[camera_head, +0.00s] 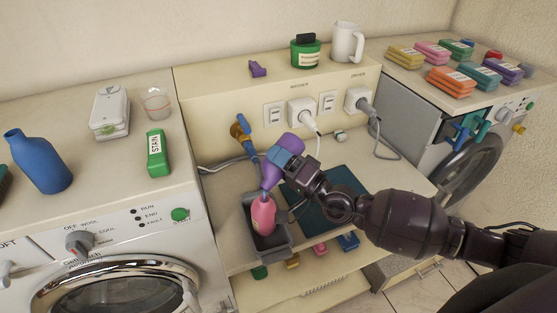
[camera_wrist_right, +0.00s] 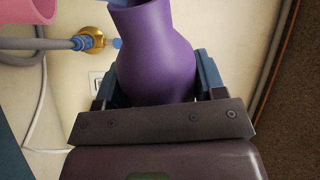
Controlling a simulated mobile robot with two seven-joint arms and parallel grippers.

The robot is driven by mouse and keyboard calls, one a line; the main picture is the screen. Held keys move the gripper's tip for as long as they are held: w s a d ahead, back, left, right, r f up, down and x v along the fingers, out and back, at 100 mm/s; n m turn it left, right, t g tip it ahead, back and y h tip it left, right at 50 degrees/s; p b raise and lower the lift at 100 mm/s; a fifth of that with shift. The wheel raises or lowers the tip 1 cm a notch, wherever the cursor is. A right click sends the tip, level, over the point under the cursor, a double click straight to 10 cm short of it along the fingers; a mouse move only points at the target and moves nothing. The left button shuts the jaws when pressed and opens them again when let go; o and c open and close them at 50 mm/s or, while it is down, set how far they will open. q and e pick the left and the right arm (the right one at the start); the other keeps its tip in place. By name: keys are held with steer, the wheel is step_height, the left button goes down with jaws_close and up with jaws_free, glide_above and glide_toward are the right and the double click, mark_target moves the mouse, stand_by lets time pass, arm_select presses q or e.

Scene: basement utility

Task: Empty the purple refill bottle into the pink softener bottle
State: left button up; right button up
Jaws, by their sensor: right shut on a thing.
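The purple refill bottle (camera_head: 271,177) is tilted steeply, base up and narrow end down, over the pink softener bottle (camera_head: 263,217). The pink bottle stands in a grey tray (camera_head: 285,243) on the low counter. The purple bottle's lower end is at or just above the pink bottle's top; I cannot tell whether they touch. My right gripper (camera_head: 288,162) is shut on the purple bottle. The purple bottle also fills the middle of the right wrist view (camera_wrist_right: 155,60), between the fingers. Any liquid flow is hidden. My left gripper is not in view.
A dark mat (camera_head: 325,215) lies right of the tray. A blue-handled tap (camera_head: 242,135) and plugs (camera_head: 302,113) are on the wall behind. A blue bottle (camera_head: 38,162) and green box (camera_head: 157,153) stand on the left washer. Colored packs (camera_head: 450,82) lie at the right.

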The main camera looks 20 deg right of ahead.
steer(key=shift+r, duration=0.1)
stand_by(0.3)
steer(key=shift+a+n, duration=0.1)
steer(key=shift+n, duration=0.4)
